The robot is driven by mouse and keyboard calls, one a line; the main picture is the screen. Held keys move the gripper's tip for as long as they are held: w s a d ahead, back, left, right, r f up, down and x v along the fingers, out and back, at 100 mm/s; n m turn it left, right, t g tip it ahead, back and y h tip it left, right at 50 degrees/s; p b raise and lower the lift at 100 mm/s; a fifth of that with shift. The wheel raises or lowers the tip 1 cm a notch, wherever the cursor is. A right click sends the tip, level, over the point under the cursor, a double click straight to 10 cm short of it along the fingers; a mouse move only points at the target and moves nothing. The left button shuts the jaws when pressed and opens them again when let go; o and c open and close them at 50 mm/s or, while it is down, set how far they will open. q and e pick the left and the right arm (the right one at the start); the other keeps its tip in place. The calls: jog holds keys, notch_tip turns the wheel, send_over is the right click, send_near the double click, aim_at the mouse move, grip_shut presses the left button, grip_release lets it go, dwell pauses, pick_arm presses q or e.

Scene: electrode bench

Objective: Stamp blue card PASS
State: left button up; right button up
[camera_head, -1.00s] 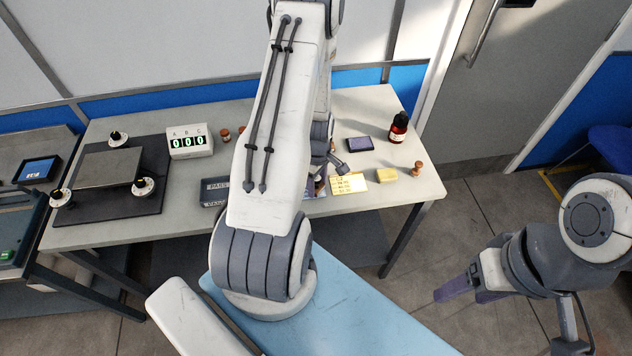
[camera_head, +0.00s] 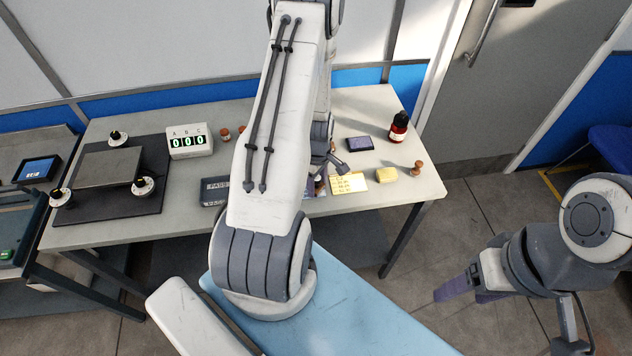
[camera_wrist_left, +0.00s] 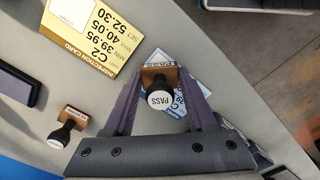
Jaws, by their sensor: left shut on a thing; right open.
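My left gripper (camera_wrist_left: 158,84) is shut on the PASS stamp (camera_wrist_left: 160,97), which has a wooden block and a round white top reading PASS. The blue card (camera_wrist_left: 192,80) lies on the table behind the stamp in the left wrist view, partly covered by it and the fingers. Whether the stamp touches the card is not clear. In the head view my left arm hides most of this area, and my left gripper (camera_head: 336,165) shows just beside it. My right gripper (camera_head: 460,291) is open and empty, off the table at the lower right.
A yellow inspection card (camera_head: 349,183) lies beside the work spot. A dark PASS tray (camera_head: 214,191) and counter box (camera_head: 189,141) stand left.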

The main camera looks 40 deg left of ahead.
pick_arm(q)
notch_tip(320, 180, up, 7)
jog(key=p, duration=0.5)
jog(key=shift+p, duration=0.35)
jog(key=shift+d+f, duration=0.1)
dwell(0.6)
